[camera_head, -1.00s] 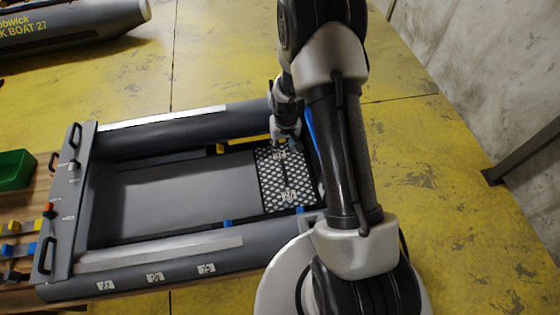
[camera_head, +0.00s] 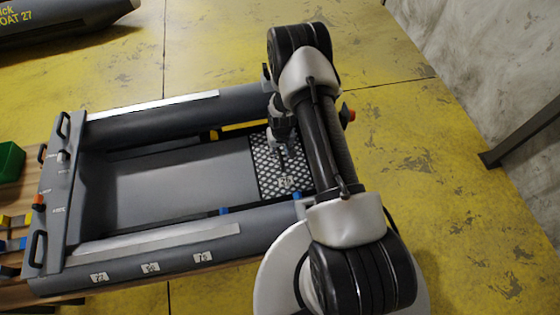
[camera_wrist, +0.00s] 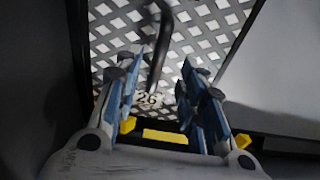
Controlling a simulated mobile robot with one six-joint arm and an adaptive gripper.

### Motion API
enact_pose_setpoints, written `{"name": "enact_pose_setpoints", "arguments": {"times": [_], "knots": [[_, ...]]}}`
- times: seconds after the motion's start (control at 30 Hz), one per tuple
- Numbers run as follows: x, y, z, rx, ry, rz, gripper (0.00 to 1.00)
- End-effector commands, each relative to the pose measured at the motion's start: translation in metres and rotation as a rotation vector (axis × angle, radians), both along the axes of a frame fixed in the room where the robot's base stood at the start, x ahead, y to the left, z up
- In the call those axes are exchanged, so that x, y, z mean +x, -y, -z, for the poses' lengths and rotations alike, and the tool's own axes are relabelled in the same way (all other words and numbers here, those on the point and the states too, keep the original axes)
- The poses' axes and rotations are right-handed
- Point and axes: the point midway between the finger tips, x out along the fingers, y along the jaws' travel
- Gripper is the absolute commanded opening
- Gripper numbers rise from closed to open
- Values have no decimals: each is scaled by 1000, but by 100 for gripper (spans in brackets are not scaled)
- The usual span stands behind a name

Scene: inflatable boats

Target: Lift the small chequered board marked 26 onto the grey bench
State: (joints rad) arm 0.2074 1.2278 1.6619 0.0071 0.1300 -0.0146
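The small chequered board (camera_head: 262,172), black and white, lies flat at the right end of the grey boat's inside. In the wrist view the board (camera_wrist: 205,38) carries a label reading 26, and a dark curved handle (camera_wrist: 157,62) rises from it. My gripper (camera_head: 284,150) is above the board in the head view, partly covering it. In the wrist view my gripper (camera_wrist: 162,60) is open, with blue-sided fingers on either side of the handle and gaps showing. A flat grey panel (camera_head: 180,185) lies left of the board; I cannot tell whether it is the bench.
The boat's side tubes (camera_head: 170,118) flank the board, and an end plate with handles (camera_head: 62,190) closes its left end. A green bin (camera_head: 10,160) and small coloured blocks lie at far left. A yellow bar (camera_head: 245,126) and small blue pieces sit near the board.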

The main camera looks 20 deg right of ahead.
Motion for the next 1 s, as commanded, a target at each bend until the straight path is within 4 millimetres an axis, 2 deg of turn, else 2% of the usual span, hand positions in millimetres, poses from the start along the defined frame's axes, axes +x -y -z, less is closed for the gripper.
{"name": "enact_pose_setpoints", "arguments": {"times": [0.2,0.3,0.6,1.0], "knots": [[5,4,35,1,-2,2,37],[6,4,45,0,-1,1,37],[7,4,48,0,-1,0,37],[7,4,48,0,-1,0,11]]}}
